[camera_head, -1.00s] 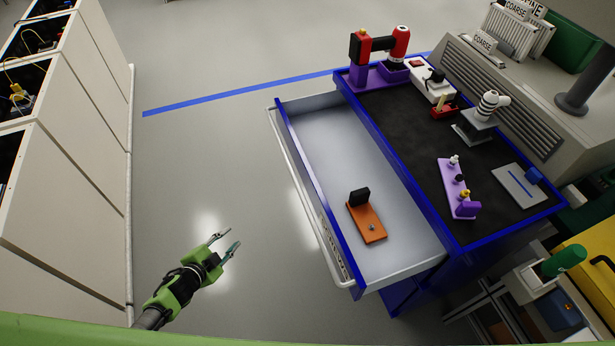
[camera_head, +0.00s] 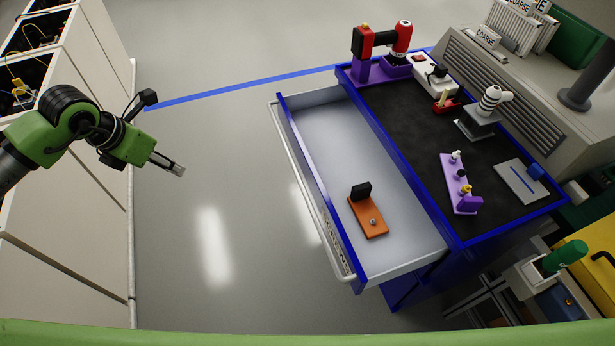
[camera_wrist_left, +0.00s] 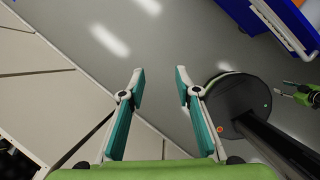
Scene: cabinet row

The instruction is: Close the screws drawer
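The drawer (camera_head: 335,130) of the blue cart stands pulled far out to the left in the head view, with a pale handle rail (camera_head: 307,195) along its front.
The cart's black top (camera_head: 415,125) holds a red and purple device (camera_head: 380,50), a purple holder (camera_head: 459,184) and other items. White cabinets (camera_head: 75,220) line the left. Grey floor (camera_head: 215,230) between cabinets and drawer is clear.

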